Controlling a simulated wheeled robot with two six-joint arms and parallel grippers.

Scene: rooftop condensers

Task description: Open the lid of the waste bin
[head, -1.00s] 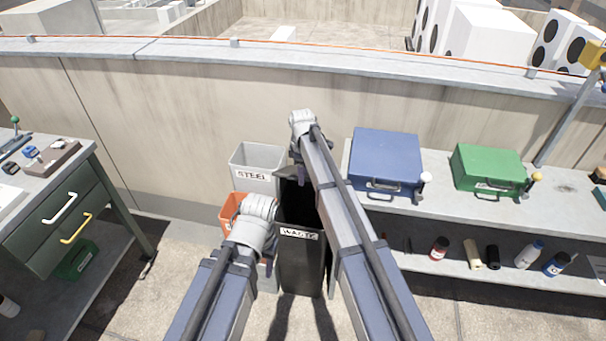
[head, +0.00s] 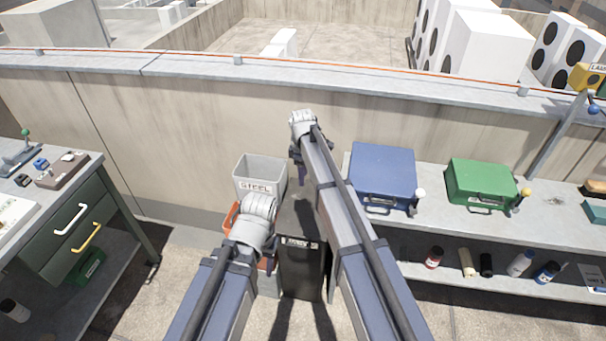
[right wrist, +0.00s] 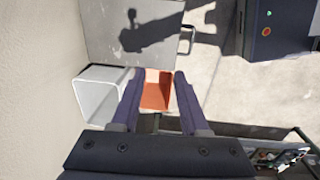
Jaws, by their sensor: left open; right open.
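The dark grey waste bin (head: 301,270) stands in the middle of the head view, its label in shadow. Its flat grey lid (head: 297,217) is down over the top, partly hidden by my right arm. The right wrist view shows the lid (right wrist: 130,30) from above, with a bar handle (right wrist: 187,40) along its right edge. My right gripper (head: 298,172) is open and empty, behind the bin in the head view; in the wrist view its fingers (right wrist: 155,75) are apart from the lid. My left gripper (head: 271,262) is open beside the bin's left side, mostly hidden by its wrist.
A light grey steel bin (head: 260,175) and an orange bin (head: 231,215) stand left of the waste bin. A parapet wall (head: 200,120) runs behind. A shelf with a blue case (head: 383,172) and a green case (head: 480,182) is right; a drawer bench (head: 75,230) is left.

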